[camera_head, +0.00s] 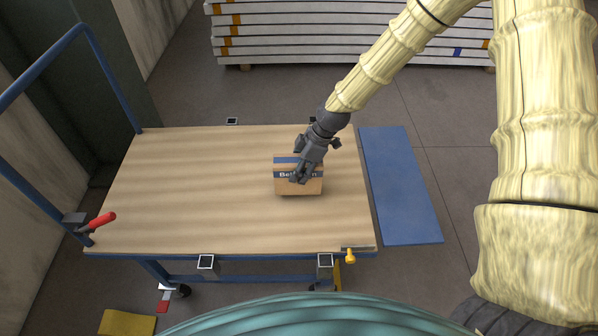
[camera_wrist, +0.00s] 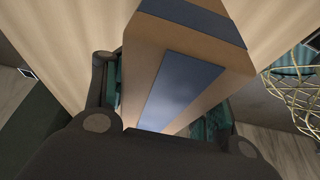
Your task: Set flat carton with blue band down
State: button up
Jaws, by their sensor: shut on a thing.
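The flat carton with a blue band (camera_head: 286,187) is brown cardboard with partly hidden lettering on the band. In the head view it is over the right half of the wooden cart top (camera_head: 190,190). My gripper (camera_head: 300,176) is shut on it from above. In the wrist view the carton (camera_wrist: 215,52) stands between the two fingers, with a blue patch on its near face and a dark blue band across its far end. I cannot tell whether the carton's underside touches the cart top.
The cart has a blue push handle (camera_head: 107,68) at the left and a red-handled lever (camera_head: 102,222) at its corner. A blue panel (camera_head: 400,185) lies right of the cart. Stacked long white boards (camera_head: 340,45) are behind. The left and middle of the cart top are clear.

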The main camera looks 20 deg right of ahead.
jog(key=shift+f, duration=1)
jog(key=o, duration=1.4)
jog(key=shift+f, duration=0.1)
jog(key=shift+v, duration=6.1)
